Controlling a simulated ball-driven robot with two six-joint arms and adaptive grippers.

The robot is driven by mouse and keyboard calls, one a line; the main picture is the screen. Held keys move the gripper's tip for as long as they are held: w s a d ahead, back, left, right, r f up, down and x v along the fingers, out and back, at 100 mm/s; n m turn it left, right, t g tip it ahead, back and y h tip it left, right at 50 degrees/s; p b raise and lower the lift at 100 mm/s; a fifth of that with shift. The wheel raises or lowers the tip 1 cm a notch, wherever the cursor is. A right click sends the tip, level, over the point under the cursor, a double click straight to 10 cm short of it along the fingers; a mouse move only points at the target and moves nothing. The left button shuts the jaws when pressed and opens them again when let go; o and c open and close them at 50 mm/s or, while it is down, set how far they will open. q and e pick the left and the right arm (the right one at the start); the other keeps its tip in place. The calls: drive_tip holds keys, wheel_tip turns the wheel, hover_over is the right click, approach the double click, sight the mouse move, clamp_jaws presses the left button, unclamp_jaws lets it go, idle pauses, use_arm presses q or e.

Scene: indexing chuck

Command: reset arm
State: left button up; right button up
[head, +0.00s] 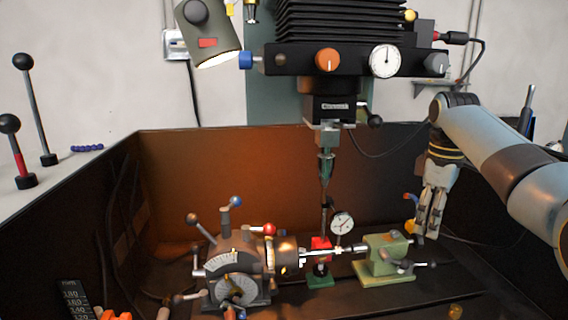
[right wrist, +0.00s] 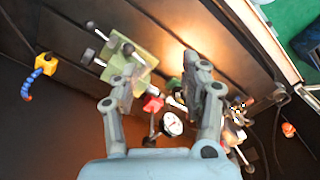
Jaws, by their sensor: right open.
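The indexing chuck (head: 238,268), a dark dividing head with graduated scales and ball-ended levers, sits on the table at the lower middle of the head view. A silvery rod (head: 318,254) runs from it toward the green tailstock (head: 384,262), which also shows in the right wrist view (right wrist: 136,44). My right gripper (head: 428,232) points down at the right of the tailstock in the head view, its fingers apart. The right wrist view shows it (right wrist: 162,88) open, with nothing between the fingertips held. My left gripper is not in view.
A dial gauge (head: 342,222) stands behind the rod, near a red block (head: 320,244) on a green base. The spindle (head: 325,165) hangs above them. The enclosure's dark walls (head: 65,215) surround the table. Orange parts (head: 115,315) lie at the lower left.

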drive_tip(key=s+f+g+b, duration=0.2)
drive_tip(key=s+f+b, duration=0.2)
drive_tip(key=s+f, duration=0.85)
drive_tip(key=s+f+m+g+b, duration=0.1)
drive_tip(key=s+f+b, duration=0.5)
drive_tip(key=f, duration=1.1)
drive_tip(key=s+f+g+b, duration=0.2)
drive_tip(key=s+f, duration=1.1)
drive_tip(key=f, duration=0.1)
drive_tip(key=s+f+m+t+b, duration=0.15)
drive_tip(key=s+f+b, duration=0.35)
drive_tip(key=s+f, duration=0.9)
drive_tip(key=s+f+m+b, duration=0.35)
drive_tip(key=s+f, duration=0.75)
drive_tip(key=s, duration=0.7)
drive_tip(key=w+m+t, duration=0.2)
drive_tip(key=w+t, duration=0.1)
drive_tip(key=w+d+f+m+t, duration=0.1)
drive_tip(key=shift+w+h, duration=0.3)
drive_tip(key=shift+h, duration=0.1)
